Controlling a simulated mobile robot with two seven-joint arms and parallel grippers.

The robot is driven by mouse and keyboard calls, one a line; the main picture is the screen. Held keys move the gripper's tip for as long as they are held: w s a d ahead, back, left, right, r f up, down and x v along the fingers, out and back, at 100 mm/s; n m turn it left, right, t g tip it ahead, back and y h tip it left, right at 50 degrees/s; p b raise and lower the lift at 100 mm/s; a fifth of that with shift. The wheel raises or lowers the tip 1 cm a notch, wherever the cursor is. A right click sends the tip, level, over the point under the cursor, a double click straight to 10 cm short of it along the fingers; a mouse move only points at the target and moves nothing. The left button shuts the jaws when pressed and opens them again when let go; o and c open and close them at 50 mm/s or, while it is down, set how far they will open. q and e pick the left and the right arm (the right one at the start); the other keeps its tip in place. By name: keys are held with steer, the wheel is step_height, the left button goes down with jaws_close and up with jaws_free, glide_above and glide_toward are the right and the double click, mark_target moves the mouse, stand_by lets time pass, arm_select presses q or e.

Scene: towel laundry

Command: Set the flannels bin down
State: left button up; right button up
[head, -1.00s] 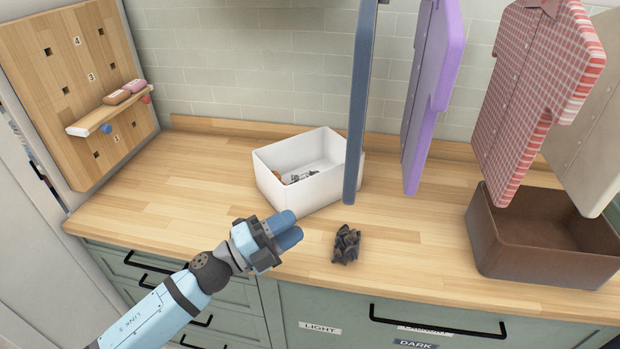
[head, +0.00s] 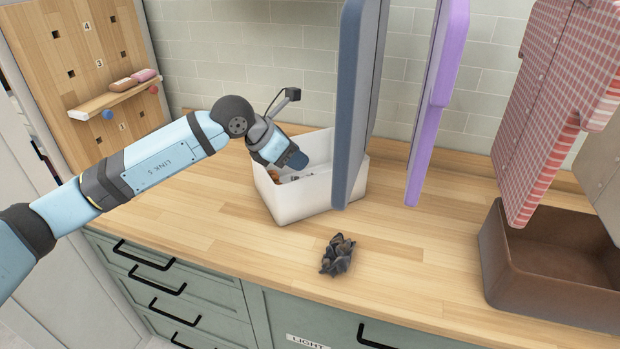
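A white open bin (head: 306,197) stands upright on the wooden counter, with a few small brown and grey items inside. No label shows on either bin, so I cannot tell which is the flannels bin. My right gripper is out of view.
The counter's left front is clear.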

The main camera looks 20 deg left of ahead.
mark_target(322, 173)
arm_select(q)
steer(key=x, duration=0.6)
steer(key=p+x, duration=0.1)
steer(key=x, duration=0.3)
steer(key=shift+w+a, duration=0.15)
steer(key=shift+w, duration=0.1)
jaws_close()
steer(key=shift+r, duration=0.15)
stand_by(0.9)
